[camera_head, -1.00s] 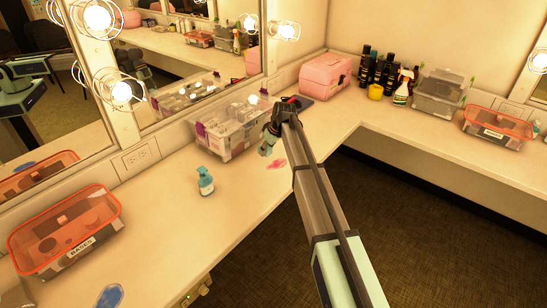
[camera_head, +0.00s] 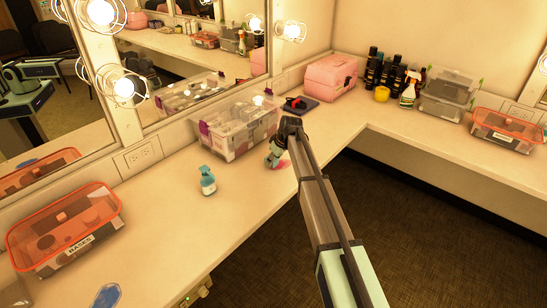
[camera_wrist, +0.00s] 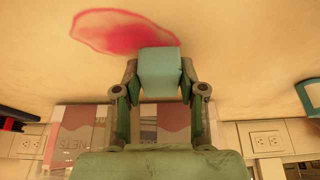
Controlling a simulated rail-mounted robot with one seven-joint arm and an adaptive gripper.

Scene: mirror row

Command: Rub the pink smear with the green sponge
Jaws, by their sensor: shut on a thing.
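The pink smear (camera_head: 284,164) is on the pale counter, partly hidden behind my gripper in the head view. It shows as a wide red-pink patch in the wrist view (camera_wrist: 115,31). My gripper (camera_head: 274,156) is low over the counter at the smear's left side. In the wrist view, my gripper (camera_wrist: 160,84) is shut on the green sponge (camera_wrist: 160,66), a small blue-green block between its fingertips. The sponge's far end overlaps the smear's lower right part in that view. I cannot tell whether the sponge touches the counter.
A clear bin with purple latches (camera_head: 235,129) stands just behind my gripper. A dark pad (camera_head: 300,105) with a red and black item and a pink case (camera_head: 331,78) are farther back.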

